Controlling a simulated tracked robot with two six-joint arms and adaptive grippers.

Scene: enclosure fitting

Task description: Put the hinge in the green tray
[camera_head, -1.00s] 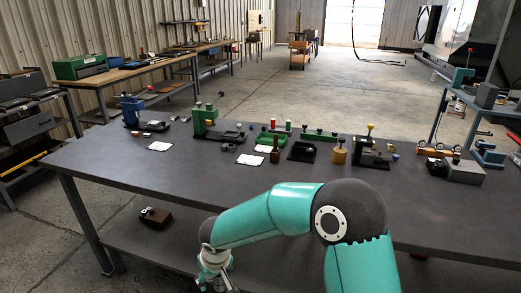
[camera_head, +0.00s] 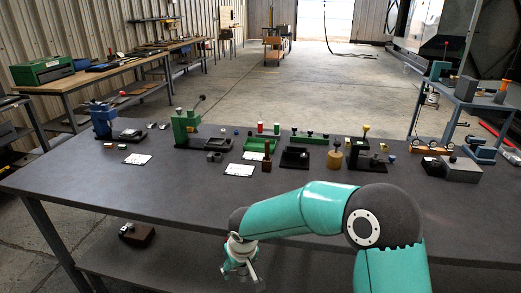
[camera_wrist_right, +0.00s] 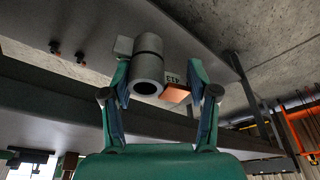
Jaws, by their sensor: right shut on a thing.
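My right gripper (camera_head: 243,270) hangs low in front of the table's near edge in the head view. In the right wrist view, my right gripper (camera_wrist_right: 160,82) is shut on a grey part with a round hollow barrel, which looks like the hinge (camera_wrist_right: 148,68). A pale block and an orange, labelled piece show beside the barrel; I cannot tell if they belong to it. The held part is not clear in the head view. The green tray (camera_head: 262,146) lies on the table beyond the arm, apart from the gripper. My left gripper is out of view.
A black tray (camera_head: 297,158) is right of the green tray. The table's (camera_head: 130,188) near left part is clear.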

